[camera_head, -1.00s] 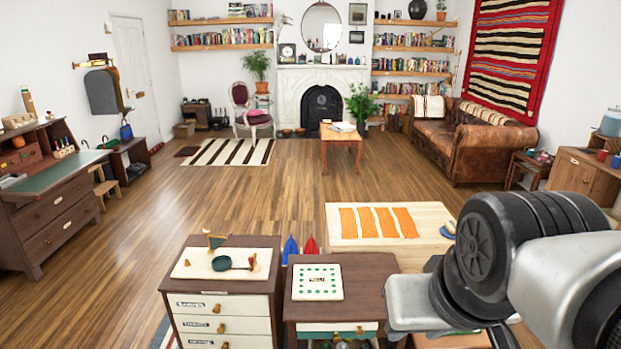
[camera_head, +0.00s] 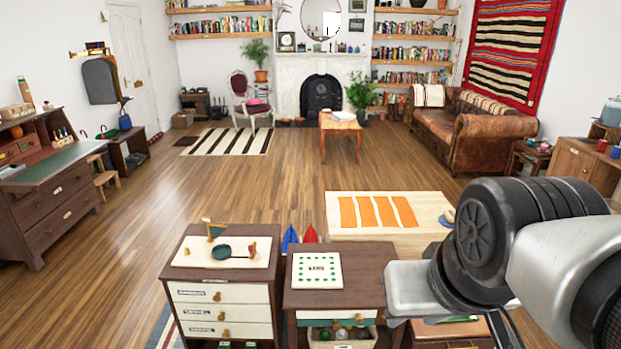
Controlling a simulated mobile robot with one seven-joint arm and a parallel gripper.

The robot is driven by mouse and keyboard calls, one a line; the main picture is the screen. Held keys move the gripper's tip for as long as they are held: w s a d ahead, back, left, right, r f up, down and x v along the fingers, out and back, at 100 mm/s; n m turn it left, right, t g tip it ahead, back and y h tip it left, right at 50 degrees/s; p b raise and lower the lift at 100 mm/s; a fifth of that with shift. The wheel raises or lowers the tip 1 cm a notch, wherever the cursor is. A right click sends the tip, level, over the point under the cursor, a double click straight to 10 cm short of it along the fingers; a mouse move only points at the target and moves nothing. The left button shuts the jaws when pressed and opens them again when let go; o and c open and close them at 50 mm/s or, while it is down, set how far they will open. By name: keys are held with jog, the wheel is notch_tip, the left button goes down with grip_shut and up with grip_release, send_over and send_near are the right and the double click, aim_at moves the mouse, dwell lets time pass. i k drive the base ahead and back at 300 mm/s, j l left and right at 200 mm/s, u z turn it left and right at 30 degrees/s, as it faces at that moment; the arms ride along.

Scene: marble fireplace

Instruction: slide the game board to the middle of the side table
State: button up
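The game board (camera_head: 317,270) is a white square panel with green dots around its edge and small dark lettering in the middle. It lies flat on the left part of the brown side table (camera_head: 366,273). The board is close to the tabletop's left edge, with bare wood to its right. My arm comes in from the right, its grey and black links close to the table's right side. The fingers of my gripper cannot be made out in this view.
A second cabinet (camera_head: 226,299) stands just left of the side table, with a small board of pieces (camera_head: 222,251) on top. A low wooden table with an orange striped cloth (camera_head: 377,212) is behind. Open floor (camera_head: 230,185) lies beyond.

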aim_at(310, 270)
jog(key=i+j, duration=0.4)
jog(key=i, duration=0.2)
jog(key=i+j, duration=0.35)
jog(key=i, duration=0.25)
jog(key=i+j, duration=0.4)
jog(key=i, duration=0.15)
